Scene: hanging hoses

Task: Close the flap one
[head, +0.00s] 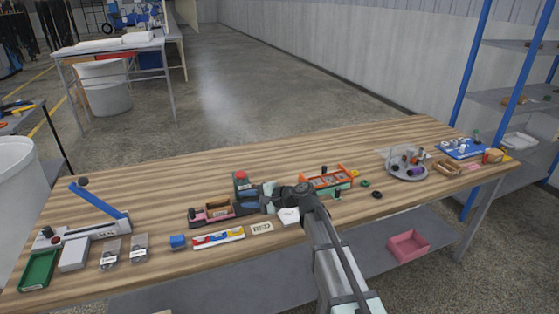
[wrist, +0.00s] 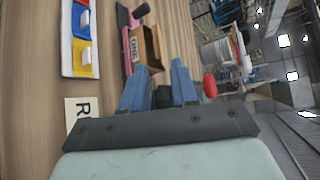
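The flap unit (head: 214,212) is a small brown box on a pink and dark base, near the table's middle in the head view. In the wrist view a brown panel (wrist: 151,47) with dark lettering that seems to read "ONE" on its side stands out from the pink base, apparently raised. My gripper (wrist: 160,66) points at this unit; its two blue fingers are apart with nothing gripped between them. In the head view my gripper (head: 268,196) is just right of the unit, low over the table. Contact with the flap cannot be told.
A red-topped device (head: 241,178) stands close behind my gripper. A coloured switch panel (head: 218,238) and a RED card (head: 262,228) lie in front. An orange frame (head: 327,180) is to the right, and a blue-lever press (head: 98,200) at the far left. The table's back strip is clear.

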